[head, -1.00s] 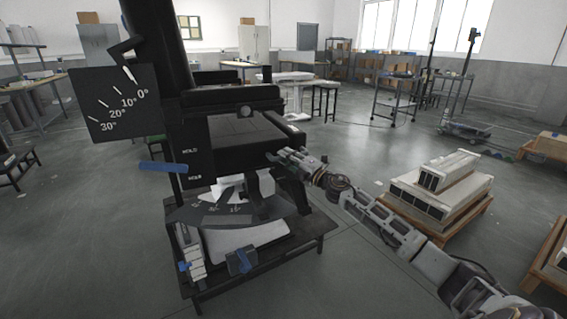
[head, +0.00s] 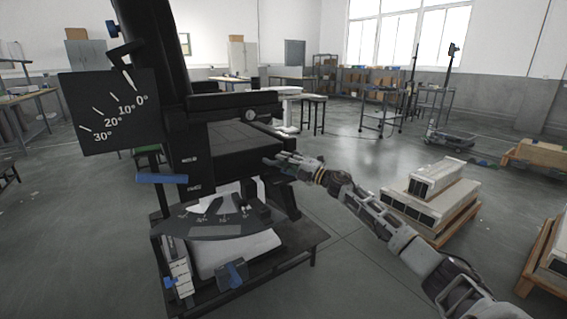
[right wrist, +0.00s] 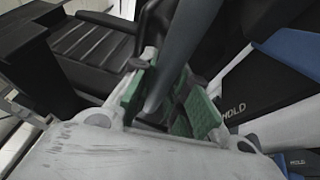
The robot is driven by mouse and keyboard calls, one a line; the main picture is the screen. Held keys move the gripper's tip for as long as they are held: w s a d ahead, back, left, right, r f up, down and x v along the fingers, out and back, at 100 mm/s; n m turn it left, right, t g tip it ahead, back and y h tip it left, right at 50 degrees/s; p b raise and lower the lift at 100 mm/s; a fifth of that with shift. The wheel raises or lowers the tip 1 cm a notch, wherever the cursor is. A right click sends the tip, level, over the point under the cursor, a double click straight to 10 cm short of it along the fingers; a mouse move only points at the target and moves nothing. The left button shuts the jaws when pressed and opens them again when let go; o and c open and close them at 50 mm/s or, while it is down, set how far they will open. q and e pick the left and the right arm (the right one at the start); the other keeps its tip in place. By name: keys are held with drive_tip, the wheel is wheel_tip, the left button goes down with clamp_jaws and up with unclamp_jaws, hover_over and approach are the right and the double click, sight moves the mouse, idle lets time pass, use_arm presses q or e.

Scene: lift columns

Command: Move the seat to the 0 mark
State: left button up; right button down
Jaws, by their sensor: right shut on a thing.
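The black seat (head: 235,137), a flat ribbed pad, sits on the front of a dark upright column. Its ribbed top also shows in the right wrist view (right wrist: 90,45). A dark scale plate (head: 108,110) on the left bears marks from 0° to 30°, with a white tip near 0°. A lower curved scale (head: 215,226) hangs under the seat; its figures are too small to read. My right gripper (head: 272,161) is at the seat's right side. In the right wrist view, its green fingers are shut on a dark grey bar (right wrist: 183,50). My left gripper is out of view.
Blue handles (head: 162,178) sit at the column's left side, by labels reading HOLD in the wrist view. The column stands on a dark low table (head: 300,236). White boxes on a pallet (head: 430,195) stand to the right. Floor between is clear.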

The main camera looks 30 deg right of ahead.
drive_tip(key=shift+d+r, duration=0.15)
drive_tip(key=shift+d, duration=0.2)
drive_tip(key=c, duration=1.8)
unclamp_jaws()
drive_tip(key=shift+w, duration=0.1)
drive_tip(key=o, duration=0.4)
drive_tip(key=shift+d, duration=0.1)
drive_tip(key=shift+o, duration=0.2)
drive_tip(key=shift+a, duration=0.2)
drive_tip(key=shift+f, duration=0.25)
drive_tip(key=shift+s+d+f, duration=0.1)
drive_tip(key=shift+s+d, duration=0.15)
drive_tip(key=shift+s, duration=0.35)
drive_tip(key=v, duration=1)
drive_tip(key=shift+s, duration=0.3)
drive_tip(key=shift+d, duration=0.2)
